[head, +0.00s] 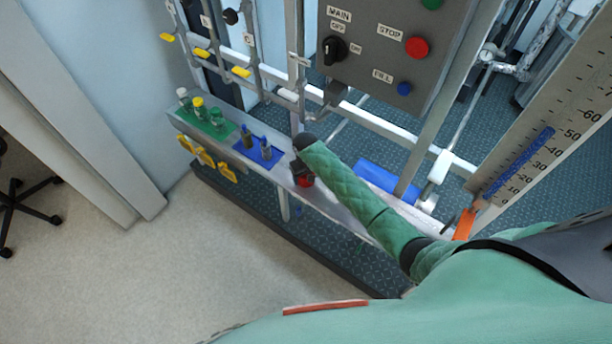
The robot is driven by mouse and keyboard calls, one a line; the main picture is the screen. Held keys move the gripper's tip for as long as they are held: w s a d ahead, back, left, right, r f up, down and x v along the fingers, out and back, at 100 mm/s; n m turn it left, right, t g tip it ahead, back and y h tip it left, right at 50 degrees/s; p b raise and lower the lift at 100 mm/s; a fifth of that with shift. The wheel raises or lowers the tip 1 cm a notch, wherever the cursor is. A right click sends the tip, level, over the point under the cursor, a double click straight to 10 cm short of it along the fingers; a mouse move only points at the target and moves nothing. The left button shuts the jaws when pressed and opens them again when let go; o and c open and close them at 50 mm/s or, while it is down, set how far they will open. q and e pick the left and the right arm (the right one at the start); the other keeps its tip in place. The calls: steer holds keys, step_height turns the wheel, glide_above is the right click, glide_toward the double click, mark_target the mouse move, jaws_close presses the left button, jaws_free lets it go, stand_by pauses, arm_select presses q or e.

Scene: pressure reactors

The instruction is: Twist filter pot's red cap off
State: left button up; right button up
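A small red cap (306,181) shows at the front edge of the long grey shelf (335,208), in the middle of the head view. I take it for the filter pot's cap; the pot's body is not clearly visible. My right arm, in a green quilted sleeve, reaches in from the lower right. My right gripper (301,172) is dark and points down right at the red cap, covering its upper part. Its fingers are too small and dark to tell whether they are closed on the cap. My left gripper is not in view.
On the shelf's left part are a green mat (222,131) with small bottles and a blue mat (268,158) with dark-topped items. Yellow handles (205,157) stick out in front. A control panel (395,45) hangs above; a graduated scale (550,130) stands right.

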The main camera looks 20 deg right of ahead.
steer(key=o, duration=0.3)
steer(key=shift+s+f, duration=0.35)
steer(key=shift+f, duration=0.25)
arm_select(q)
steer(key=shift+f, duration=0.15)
arm_select(e)
steer(key=shift+o, duration=0.3)
steer(key=shift+s+f, duration=0.1)
steer(key=shift+a, duration=0.2)
steer(key=shift+r, duration=0.45)
steer(key=r, duration=0.2)
steer(key=w+r+b, duration=0.1)
steer(key=r, duration=0.1)
steer(key=shift+r, duration=0.35)
step_height(320, 180, up, 7)
steer(key=shift+d+b, duration=0.15)
steer(key=shift+b, duration=0.8)
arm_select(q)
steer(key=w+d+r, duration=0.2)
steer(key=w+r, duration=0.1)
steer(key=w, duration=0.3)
arm_select(e)
steer(key=shift+r, duration=0.55)
steer(key=shift+s+f, duration=0.1)
steer(key=shift+s, duration=0.05)
